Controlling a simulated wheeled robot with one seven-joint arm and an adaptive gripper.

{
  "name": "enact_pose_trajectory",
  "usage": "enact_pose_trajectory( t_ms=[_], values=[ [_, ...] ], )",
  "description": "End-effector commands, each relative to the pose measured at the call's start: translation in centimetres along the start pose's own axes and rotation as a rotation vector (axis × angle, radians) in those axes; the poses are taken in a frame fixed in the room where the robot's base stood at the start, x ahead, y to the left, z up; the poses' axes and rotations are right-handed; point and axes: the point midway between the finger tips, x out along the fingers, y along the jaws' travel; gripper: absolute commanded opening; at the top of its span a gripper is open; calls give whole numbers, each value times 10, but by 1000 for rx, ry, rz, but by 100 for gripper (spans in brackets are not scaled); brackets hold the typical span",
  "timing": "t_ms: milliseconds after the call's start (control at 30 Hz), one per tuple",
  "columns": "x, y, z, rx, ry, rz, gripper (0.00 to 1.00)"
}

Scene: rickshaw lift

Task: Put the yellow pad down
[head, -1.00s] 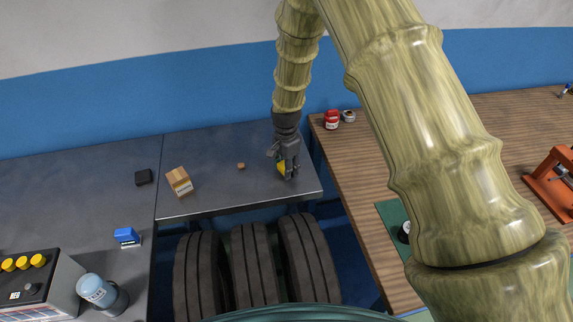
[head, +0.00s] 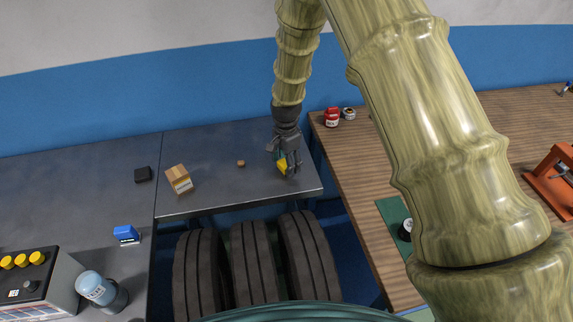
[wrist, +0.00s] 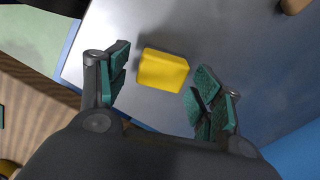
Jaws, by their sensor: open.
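The yellow pad (wrist: 163,70) is a small yellow block lying on the grey metal table (wrist: 232,75) in the wrist view. It sits between the green-padded fingers of my gripper (wrist: 158,92), with a gap on each side. In the head view the pad (head: 282,167) shows partly behind my gripper (head: 285,168), near the right end of the table. My gripper is open, close above the table, with its fingers apart from the pad.
A wooden bench (head: 350,165) with a red container (head: 332,117) is to the right. Tyres (head: 250,265) stand in front.

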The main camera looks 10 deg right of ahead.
Motion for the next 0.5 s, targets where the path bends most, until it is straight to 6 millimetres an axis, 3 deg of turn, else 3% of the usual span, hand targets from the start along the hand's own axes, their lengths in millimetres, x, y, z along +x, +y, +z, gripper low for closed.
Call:
enact_pose_trajectory(
  t_ms=[500],
  values=[
    [-65,-1,-1,0,2,-4,66]
  ],
)
